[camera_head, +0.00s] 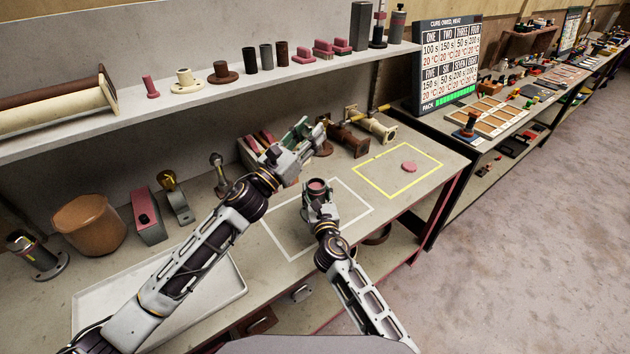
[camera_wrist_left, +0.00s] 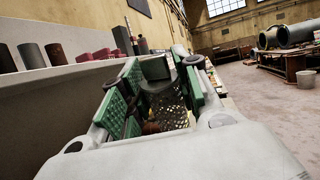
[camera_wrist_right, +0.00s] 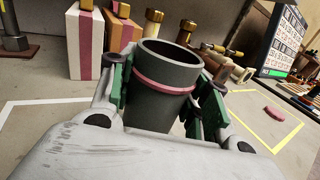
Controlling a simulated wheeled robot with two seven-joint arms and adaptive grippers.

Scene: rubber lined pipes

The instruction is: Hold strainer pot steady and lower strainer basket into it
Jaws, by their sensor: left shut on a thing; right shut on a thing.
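The strainer pot (camera_wrist_right: 168,85) is a dark grey open-topped cylinder with a pink band. In the head view the pot (camera_head: 317,186) is upright at the white-outlined square on the bench. My right gripper (camera_head: 320,207) is shut around its sides; its green pads also show in the right wrist view (camera_wrist_right: 158,100). The strainer basket (camera_wrist_left: 168,108), a dark perforated mesh cylinder, is between the green pads of my left gripper (camera_wrist_left: 155,88), which is shut on it. In the head view my left gripper (camera_head: 308,135) is above and behind the pot, apart from it. The basket is mostly hidden there.
A yellow-outlined square (camera_head: 372,189) with a pink disc (camera_head: 409,166) lies to the right. Brown and cream flanged pipes (camera_head: 350,138) lie behind. A shelf (camera_head: 220,90) with small parts runs along the back. A white tray (camera_head: 225,290) is at the front left.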

